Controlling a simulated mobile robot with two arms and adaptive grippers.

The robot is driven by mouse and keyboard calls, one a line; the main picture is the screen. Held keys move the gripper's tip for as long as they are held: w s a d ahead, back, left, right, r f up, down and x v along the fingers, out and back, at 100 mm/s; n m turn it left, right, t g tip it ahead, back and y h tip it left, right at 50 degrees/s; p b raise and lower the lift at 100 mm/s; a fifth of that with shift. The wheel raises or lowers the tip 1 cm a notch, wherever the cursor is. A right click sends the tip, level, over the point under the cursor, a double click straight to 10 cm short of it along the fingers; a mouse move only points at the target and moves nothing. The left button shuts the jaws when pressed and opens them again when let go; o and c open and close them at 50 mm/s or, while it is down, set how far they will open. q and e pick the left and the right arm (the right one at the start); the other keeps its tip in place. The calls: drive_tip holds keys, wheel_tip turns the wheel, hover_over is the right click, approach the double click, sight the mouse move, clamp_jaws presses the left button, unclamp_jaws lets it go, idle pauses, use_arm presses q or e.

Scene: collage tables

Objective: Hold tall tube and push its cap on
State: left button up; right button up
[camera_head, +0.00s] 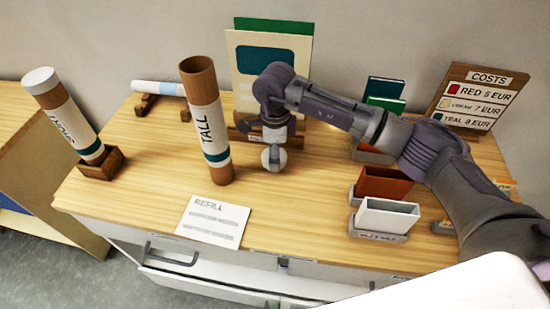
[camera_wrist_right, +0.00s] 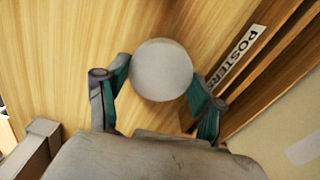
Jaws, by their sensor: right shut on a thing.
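The tall tube (camera_head: 212,135) is brown cardboard with a white "TALL" label and a teal band. It stands upright on the wooden table, its open top showing no cap. My right gripper (camera_head: 274,140) is to the right of the tube, low over the table, pointing down. It is shut on a round white cap (camera_head: 273,158). In the right wrist view the cap (camera_wrist_right: 161,68) sits between the two fingertips of the right gripper (camera_wrist_right: 160,82). Nothing grips the tube. My left gripper is not in view.
A capped tube (camera_head: 66,122) leans in a wooden holder at the left. Another tube (camera_head: 158,88) lies on a rack behind. A "REFILL" card (camera_head: 213,222) lies in front. A poster stand (camera_head: 262,100) is behind the gripper; small bins (camera_head: 383,218) and a price board (camera_head: 475,98) stand right.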

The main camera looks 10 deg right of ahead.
drive_tip(key=shift+w+r+b, duration=0.1)
drive_tip(key=shift+r+b, duration=0.25)
drive_tip(key=shift+r, duration=0.5)
drive_tip(key=s+d+r+b, duration=0.3)
drive_tip(key=s+d+r, duration=0.2)
drive_tip(key=s, duration=0.5)
wheel_tip(320, 180, up, 2)
drive_tip(key=shift+s+d+r, duration=0.2)
drive_tip(key=shift+s+d, duration=0.05)
drive_tip(key=shift+d, duration=0.1)
